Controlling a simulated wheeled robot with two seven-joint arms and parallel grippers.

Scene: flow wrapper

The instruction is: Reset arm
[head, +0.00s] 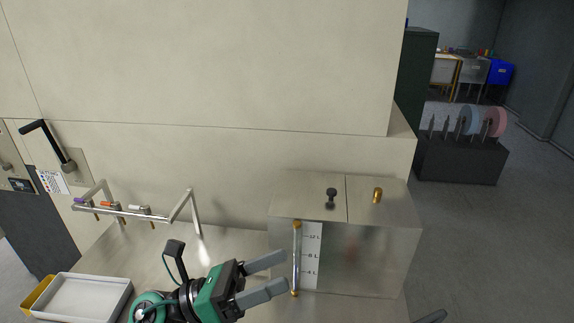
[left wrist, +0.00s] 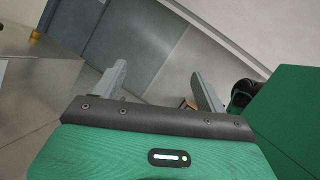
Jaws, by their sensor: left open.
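My left gripper (head: 264,279) is green and black with two grey fingers. In the head view it is over the metal worktop, in front of the metal box (head: 362,255), fingers pointing right. Its fingers are apart with nothing between them. In the left wrist view the two fingers (left wrist: 158,88) are also spread and empty, with grey floor tiles beyond. A small grey piece at the bottom edge of the head view may be part of my right gripper; its jaws cannot be made out.
The metal box carries a black knob (head: 331,197), a brass knob (head: 377,194) and a brass-ended rod (head: 296,258). A rail (head: 130,213) with small coloured parts and a white tray (head: 84,298) stand at left. A rack with film rolls (head: 470,120) is at back right.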

